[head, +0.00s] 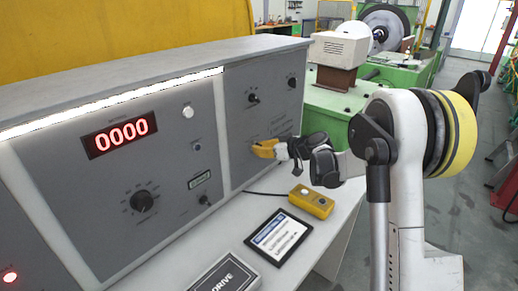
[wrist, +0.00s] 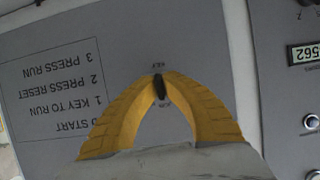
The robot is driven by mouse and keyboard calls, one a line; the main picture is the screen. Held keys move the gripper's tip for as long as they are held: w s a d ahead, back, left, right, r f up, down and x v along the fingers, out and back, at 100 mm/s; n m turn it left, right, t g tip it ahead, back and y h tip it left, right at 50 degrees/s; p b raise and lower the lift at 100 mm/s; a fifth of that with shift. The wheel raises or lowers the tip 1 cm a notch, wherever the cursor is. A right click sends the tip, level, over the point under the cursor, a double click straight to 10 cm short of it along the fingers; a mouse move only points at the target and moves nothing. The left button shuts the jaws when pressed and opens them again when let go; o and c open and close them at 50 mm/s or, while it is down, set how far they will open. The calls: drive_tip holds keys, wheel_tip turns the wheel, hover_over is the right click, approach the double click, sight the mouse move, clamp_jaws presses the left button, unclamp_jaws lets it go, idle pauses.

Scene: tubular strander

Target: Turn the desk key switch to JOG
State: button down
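The desk key switch (wrist: 160,89) is a small dark key on the grey panel, seen between my fingertips in the wrist view. It points nearly up and down in that picture, slightly tilted. Small upside-down lettering lies just above and below it; the upper label reads KEY, the lower is too small to read surely. My gripper (wrist: 160,82) has two curved yellow fingers whose tips close in on both sides of the key and appear to pinch it. In the head view my gripper (head: 264,149) reaches the right-hand panel and hides the key.
On the desktop lie a yellow box (head: 311,201), a tablet (head: 278,240) and a DRIVE box (head: 226,274). Printed start steps (wrist: 60,95) are beside the key.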

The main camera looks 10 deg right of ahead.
drive_tip(key=c, duration=1.6)
unclamp_jaws()
drive_tip(key=shift+w+a, duration=0.1)
drive_tip(key=v, duration=1.2)
